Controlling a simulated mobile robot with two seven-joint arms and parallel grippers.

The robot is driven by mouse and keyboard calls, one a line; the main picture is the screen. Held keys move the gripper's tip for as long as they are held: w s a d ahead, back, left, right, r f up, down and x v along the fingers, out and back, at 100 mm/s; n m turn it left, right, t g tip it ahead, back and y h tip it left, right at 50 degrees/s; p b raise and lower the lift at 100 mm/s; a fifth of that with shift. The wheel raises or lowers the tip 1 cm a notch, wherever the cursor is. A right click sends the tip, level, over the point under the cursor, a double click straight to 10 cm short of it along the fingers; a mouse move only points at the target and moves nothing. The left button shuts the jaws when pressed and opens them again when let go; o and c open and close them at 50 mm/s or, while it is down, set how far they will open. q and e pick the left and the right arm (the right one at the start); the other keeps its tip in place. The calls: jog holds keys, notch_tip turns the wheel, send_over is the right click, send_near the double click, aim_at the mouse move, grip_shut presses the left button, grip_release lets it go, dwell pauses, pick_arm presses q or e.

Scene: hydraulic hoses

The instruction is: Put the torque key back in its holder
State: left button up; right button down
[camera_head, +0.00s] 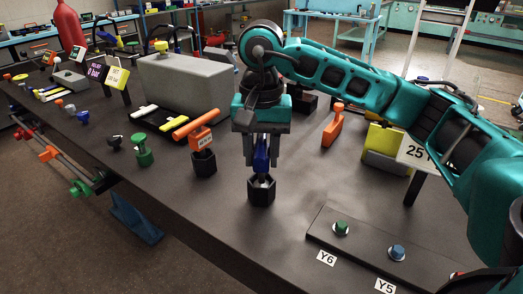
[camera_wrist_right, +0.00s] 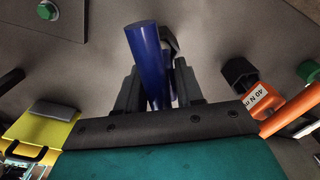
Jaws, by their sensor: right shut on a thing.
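My right gripper (camera_head: 262,163) points down over the bench and is shut on a blue-handled torque key (camera_head: 261,155). In the right wrist view the blue handle (camera_wrist_right: 146,55) stands between the fingers (camera_wrist_right: 157,92). The key is roughly upright. Its short metal shank shows below the handle, at the mouth of a black hexagonal holder (camera_head: 262,194). I cannot tell how deep the shank is in it. Part of a dark ring (camera_wrist_right: 170,40) shows behind the handle. My left gripper is not in view.
An orange torque key (camera_head: 200,139) labelled 40 N m stands in another black holder (camera_head: 204,164) to the left. A green fitting (camera_head: 143,152) stands further left. A raised plate (camera_head: 365,245) with hose couplings is at the front right. A grey case (camera_head: 186,88) is behind.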

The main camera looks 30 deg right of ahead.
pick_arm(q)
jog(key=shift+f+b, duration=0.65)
pick_arm(e)
jog(key=shift+f, duration=0.75)
jog(key=c, duration=0.6)
grip_release()
jog(key=shift+c, duration=0.2)
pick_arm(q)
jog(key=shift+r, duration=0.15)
pick_arm(e)
jog(key=shift+r, duration=0.15)
